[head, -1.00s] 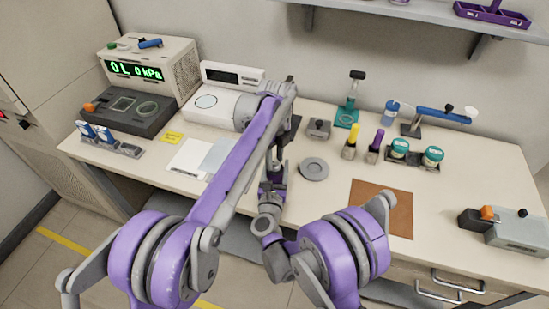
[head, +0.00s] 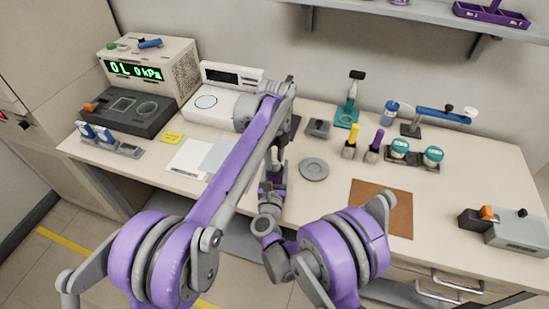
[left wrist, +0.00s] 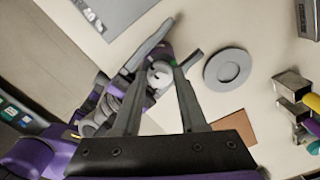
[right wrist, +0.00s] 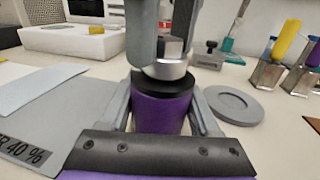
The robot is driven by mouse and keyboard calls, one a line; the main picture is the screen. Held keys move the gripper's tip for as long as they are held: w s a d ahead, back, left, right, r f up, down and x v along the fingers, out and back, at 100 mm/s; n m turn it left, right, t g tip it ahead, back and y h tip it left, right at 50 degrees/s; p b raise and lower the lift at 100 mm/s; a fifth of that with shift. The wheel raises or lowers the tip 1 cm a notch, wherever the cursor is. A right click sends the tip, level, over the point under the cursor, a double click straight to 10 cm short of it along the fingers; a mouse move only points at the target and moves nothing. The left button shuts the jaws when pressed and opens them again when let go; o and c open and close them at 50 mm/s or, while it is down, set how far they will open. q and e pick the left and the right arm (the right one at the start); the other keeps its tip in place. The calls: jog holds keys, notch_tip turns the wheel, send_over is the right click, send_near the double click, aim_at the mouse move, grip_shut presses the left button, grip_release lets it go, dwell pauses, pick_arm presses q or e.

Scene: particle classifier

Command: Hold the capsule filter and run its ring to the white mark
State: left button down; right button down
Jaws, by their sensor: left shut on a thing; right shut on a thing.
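The capsule filter (right wrist: 160,115) stands upright in the right wrist view, with a purple body, a black collar and a silver ring (right wrist: 166,70) at its top. My right gripper (right wrist: 162,100) is shut on the purple body from both sides. My left gripper (left wrist: 156,80) comes from above and is shut on the ring; its fingers also show over it in the right wrist view. In the left wrist view the pale round top (left wrist: 160,72) shows between the fingertips. In the head view my arms mostly hide the filter. I cannot make out the white mark.
A grey round dish (head: 314,169) lies just right of the hands. A brown mat (head: 382,207) lies front right. Holders with yellow (head: 352,137) and purple (head: 376,143) handles stand behind. A white sheet (head: 189,158) lies flat to the left.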

aim_at(274, 162)
pick_arm(q)
jog(key=shift+c, duration=2.2)
grip_release()
jog(key=shift+r, duration=0.1)
notch_tip(274, 162, up, 12)
pick_arm(e)
jog(key=shift+c, duration=0.2)
grip_release()
